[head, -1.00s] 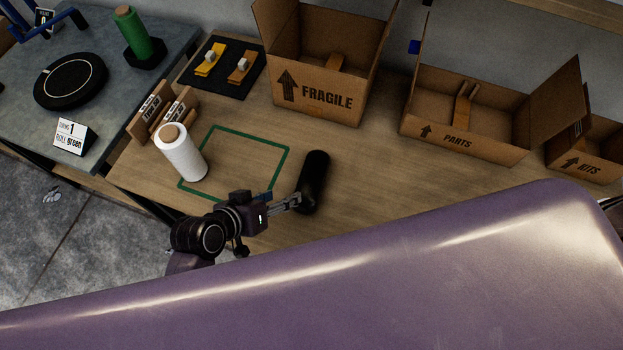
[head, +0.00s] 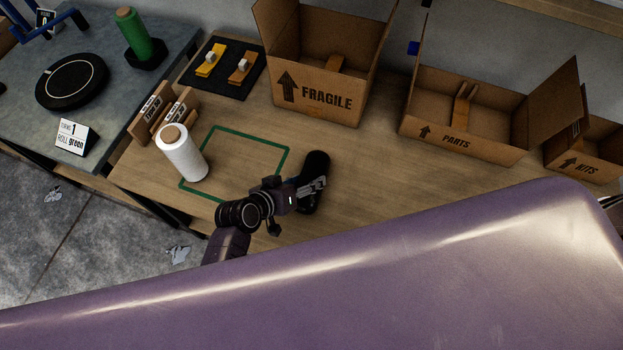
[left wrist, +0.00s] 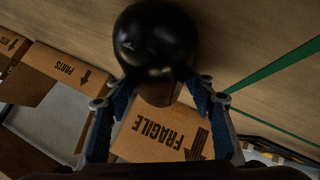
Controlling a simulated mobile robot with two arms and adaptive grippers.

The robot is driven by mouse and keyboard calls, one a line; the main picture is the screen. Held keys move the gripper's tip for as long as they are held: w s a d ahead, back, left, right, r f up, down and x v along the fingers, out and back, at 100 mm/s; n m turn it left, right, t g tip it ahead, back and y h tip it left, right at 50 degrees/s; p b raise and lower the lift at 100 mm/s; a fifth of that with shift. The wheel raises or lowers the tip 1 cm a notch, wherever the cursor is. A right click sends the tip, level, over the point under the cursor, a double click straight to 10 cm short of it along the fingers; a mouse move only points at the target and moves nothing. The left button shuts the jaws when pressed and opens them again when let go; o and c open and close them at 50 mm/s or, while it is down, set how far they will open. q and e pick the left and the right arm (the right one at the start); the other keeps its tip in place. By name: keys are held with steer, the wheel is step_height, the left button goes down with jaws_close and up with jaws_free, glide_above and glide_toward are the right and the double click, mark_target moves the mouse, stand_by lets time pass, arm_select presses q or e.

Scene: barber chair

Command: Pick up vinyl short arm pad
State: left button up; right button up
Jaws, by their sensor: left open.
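The vinyl short arm pad is a glossy black rounded pad (head: 315,166) on the wooden bench, just right of the green outlined square. In the left wrist view the black pad (left wrist: 156,42) fills the top middle, ahead of the fingers. My left gripper (head: 318,187) is over the pad's near part in the head view, partly covering it. In the left wrist view its two blue-padded fingers (left wrist: 160,95) are spread apart, one toward each side of the pad's near end. Whether they touch it I cannot tell. My right gripper is not in view.
A white roll (head: 181,155) stands left of the green outline (head: 243,138). Cardboard boxes marked FRAGILE (head: 316,97), PARTS (head: 460,140) and KITS (head: 580,165) line the back. A purple surface, seemingly my own body, fills the foreground.

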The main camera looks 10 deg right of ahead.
arm_select(q)
steer(key=shift+w+d+f, duration=0.15)
steer(key=shift+d+f, duration=0.05)
steer(key=c, duration=1)
steer(key=shift+c, duration=0.4)
steer(key=shift+r, duration=0.15)
